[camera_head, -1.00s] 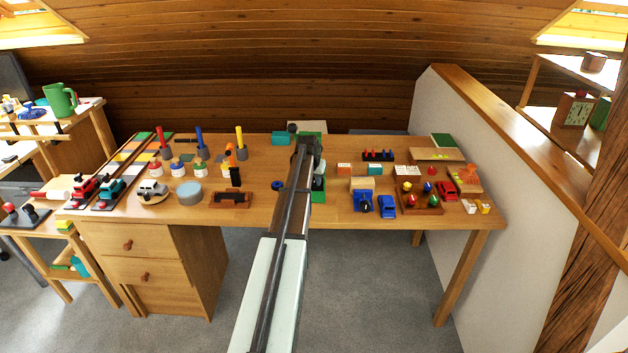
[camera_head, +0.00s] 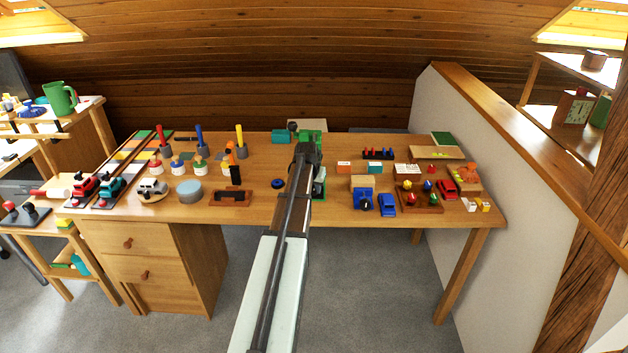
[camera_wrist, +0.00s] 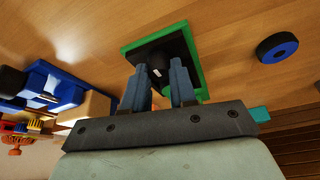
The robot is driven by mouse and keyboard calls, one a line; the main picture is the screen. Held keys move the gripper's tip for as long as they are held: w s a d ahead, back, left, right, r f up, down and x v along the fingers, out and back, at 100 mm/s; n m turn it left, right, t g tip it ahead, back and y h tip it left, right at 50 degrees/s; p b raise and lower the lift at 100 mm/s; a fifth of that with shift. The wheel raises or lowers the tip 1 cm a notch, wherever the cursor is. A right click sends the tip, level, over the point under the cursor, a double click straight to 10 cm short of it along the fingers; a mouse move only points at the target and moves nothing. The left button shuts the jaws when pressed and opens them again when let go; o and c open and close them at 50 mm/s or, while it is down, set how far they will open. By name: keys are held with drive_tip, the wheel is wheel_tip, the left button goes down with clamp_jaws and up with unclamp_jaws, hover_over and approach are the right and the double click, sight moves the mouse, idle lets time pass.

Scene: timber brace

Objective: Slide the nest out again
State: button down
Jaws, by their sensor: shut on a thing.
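In the wrist view a green-edged rectangular piece (camera_wrist: 196,60) lies on the wooden table, with a dark rounded part (camera_wrist: 160,50) on it. My gripper (camera_wrist: 160,75) is shut on a dark part there, between its two blue-grey fingers. I cannot tell whether this part is the nest itself. In the head view my gripper (camera_head: 305,155) is over the middle of the table. My arm hides most of the green piece (camera_head: 319,190). More green (camera_head: 312,136) shows behind the gripper.
A blue-and-black wheel (camera_head: 278,184) lies left of my arm; it also shows in the wrist view (camera_wrist: 277,48). A dark brown tray (camera_head: 230,198) is further left. A blue toy with a wooden block (camera_head: 363,197) and a blue car (camera_head: 387,205) stand close on the right.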

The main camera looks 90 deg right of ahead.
drive_tip(key=a, duration=0.5)
drive_tip(key=shift+a, duration=0.4)
drive_tip(key=c, duration=0.9)
unclamp_jaws()
drive_tip(key=v, duration=1.3)
drive_tip(key=shift+r, duration=0.35)
